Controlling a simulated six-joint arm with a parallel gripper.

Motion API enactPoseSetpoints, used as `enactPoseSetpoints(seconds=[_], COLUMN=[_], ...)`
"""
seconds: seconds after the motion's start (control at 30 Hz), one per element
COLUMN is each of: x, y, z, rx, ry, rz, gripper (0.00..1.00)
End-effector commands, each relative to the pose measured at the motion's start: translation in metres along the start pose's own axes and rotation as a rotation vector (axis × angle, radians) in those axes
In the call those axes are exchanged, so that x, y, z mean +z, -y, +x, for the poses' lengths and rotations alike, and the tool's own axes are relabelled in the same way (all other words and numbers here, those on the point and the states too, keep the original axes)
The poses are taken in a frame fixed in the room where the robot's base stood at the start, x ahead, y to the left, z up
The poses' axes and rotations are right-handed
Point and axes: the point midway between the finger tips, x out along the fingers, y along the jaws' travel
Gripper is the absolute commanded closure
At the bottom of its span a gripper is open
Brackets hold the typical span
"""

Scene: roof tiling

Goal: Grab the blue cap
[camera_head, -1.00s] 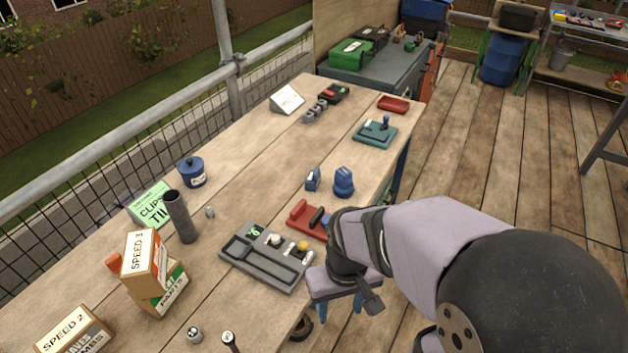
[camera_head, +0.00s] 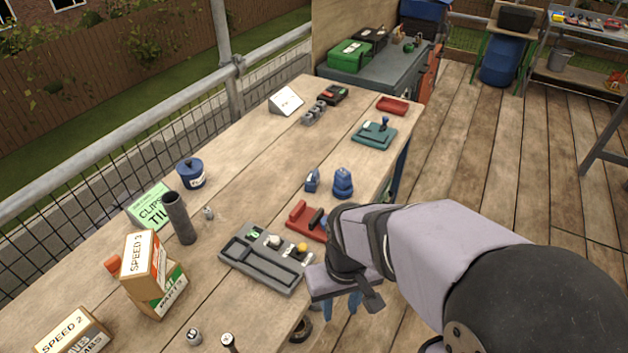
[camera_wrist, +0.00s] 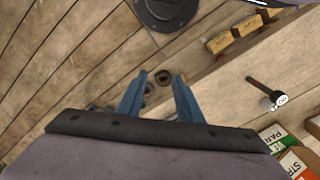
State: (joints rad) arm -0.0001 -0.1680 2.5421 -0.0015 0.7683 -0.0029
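Several blue things stand on the wooden workbench (camera_head: 245,130) in the head view. A rounded blue piece (camera_head: 343,184) stands near the right edge, with a smaller blue piece (camera_head: 312,181) just left of it. A blue pot with a lid (camera_head: 191,174) stands at the far-left side. I cannot tell which of these is the blue cap. My gripper (camera_wrist: 160,76) has two blue fingers spread apart with nothing between them. In the head view it hangs off the bench's right edge, partly hidden by my wrist, away from the blue pieces.
A grey tray (camera_head: 262,277) and a red holder (camera_head: 304,219) lie near my gripper. Boxes (camera_head: 146,259) and a dark tube (camera_head: 179,216) stand to the left. A teal block with a blue-topped post (camera_head: 374,135) is farther back.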

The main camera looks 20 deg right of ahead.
Motion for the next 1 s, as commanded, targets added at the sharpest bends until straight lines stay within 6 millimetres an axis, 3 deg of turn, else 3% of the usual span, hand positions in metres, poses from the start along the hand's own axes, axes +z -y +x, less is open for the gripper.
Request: enactPoseSetpoints(seconds=[0.27,0.57,0.77,0.9,1.0], x=[-0.001,-0.074,-0.154,-0.232,-0.292], y=[0.0,0.03,0.053,0.063,0.059], z=[-0.04,-0.037,-0.04,-0.046,-0.051], rx=[0.0,-0.098,-0.165,-0.188,-0.164], ry=[-0.007,-0.179,-0.376,-0.577,-0.739], rz=[0.0,-0.012,0.002,0.049,0.11], gripper=[0.67,0.67,0.67,0.67,0.67])
